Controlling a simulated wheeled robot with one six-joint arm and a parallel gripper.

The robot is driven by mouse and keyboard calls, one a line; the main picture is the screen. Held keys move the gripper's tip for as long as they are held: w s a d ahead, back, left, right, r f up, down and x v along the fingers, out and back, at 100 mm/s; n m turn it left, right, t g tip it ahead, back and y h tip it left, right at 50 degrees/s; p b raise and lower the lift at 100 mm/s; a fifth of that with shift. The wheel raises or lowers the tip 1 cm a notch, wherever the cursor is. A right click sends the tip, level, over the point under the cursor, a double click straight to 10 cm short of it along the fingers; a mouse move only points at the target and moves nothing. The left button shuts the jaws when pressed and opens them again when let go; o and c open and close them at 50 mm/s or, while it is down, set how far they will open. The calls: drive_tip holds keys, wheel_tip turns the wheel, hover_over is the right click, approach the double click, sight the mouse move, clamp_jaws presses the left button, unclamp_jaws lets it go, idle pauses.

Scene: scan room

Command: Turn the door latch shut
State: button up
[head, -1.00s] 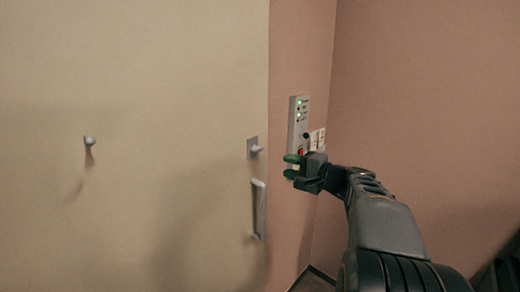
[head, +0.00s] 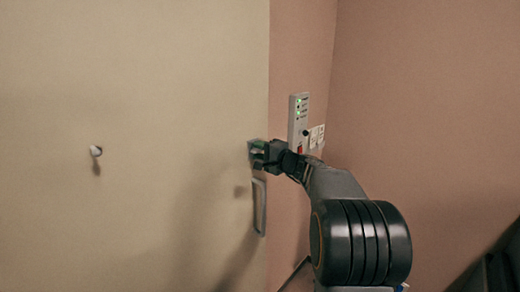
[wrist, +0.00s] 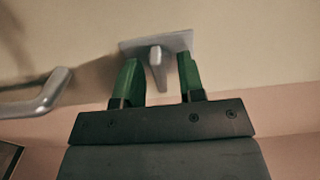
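The door latch (wrist: 157,68) is a small grey thumb-turn on a square plate (wrist: 128,45) near the door's right edge. In the wrist view its tab points down toward my gripper. My gripper (wrist: 158,75) has green fingers, one on each side of the tab, with a gap showing on both sides, so it is open around the latch. In the head view my gripper (head: 257,154) covers most of the latch. The pale door (head: 140,220) fills the left of the head view.
A grey door handle (head: 260,205) is just below the latch; it shows at the left in the wrist view (wrist: 40,98). A control panel (head: 298,118) with green lights and a red switch is on the pink wall right of the door. A round knob (head: 96,151) is on the door's left.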

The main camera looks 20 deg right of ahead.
drive_tip(key=shift+w, duration=0.15)
clamp_jaws()
idle(0.4)
drive_tip(key=shift+m, duration=0.3)
drive_tip(key=shift+m+b, duration=0.65)
drive_tip(key=shift+m, duration=0.35)
drive_tip(key=m, duration=0.3)
drive_tip(key=shift+m+b, duration=0.3)
drive_tip(key=m+p, duration=0.1)
drive_tip(key=m, duration=0.5)
drive_tip(key=shift+r, duration=0.1)
drive_tip(key=m+p, duration=0.2)
drive_tip(key=m, duration=0.3)
drive_tip(key=shift+m, duration=0.3)
drive_tip(key=shift+m+p, duration=0.3)
